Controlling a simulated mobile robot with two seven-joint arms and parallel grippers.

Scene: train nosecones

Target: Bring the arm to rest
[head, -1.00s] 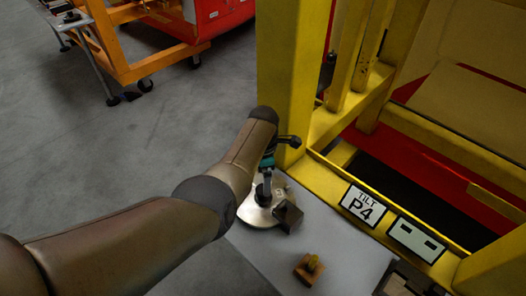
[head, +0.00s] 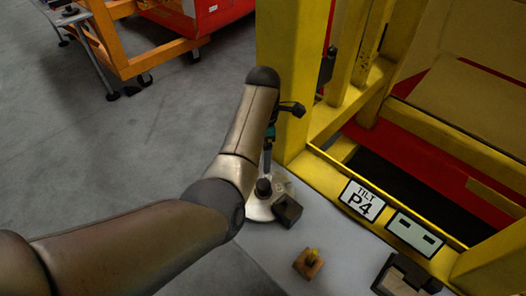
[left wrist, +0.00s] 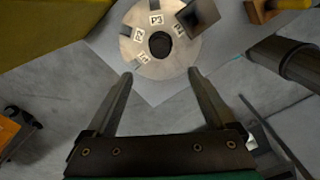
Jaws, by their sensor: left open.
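My left arm comes in from the left and bends down over a grey table corner. My left gripper (head: 267,166) is small and partly hidden by my own forearm. It is above a round metal dial plate. In the left wrist view, the gripper's two fingers (left wrist: 160,73) are wide apart with nothing between them. The dial plate (left wrist: 184,64) lies beyond the fingertips, with a dark round knob (left wrist: 160,44) in its middle and labels such as P3 and P2. My right gripper is not in view.
A dark hollow block (head: 288,210) sits at the dial's edge. A wooden block with a yellow peg (head: 308,263) and a dark fixture (head: 400,276) stand nearer. A yellow frame (head: 285,80) rises behind. An orange cart (head: 130,45) is far left; grey floor between is open.

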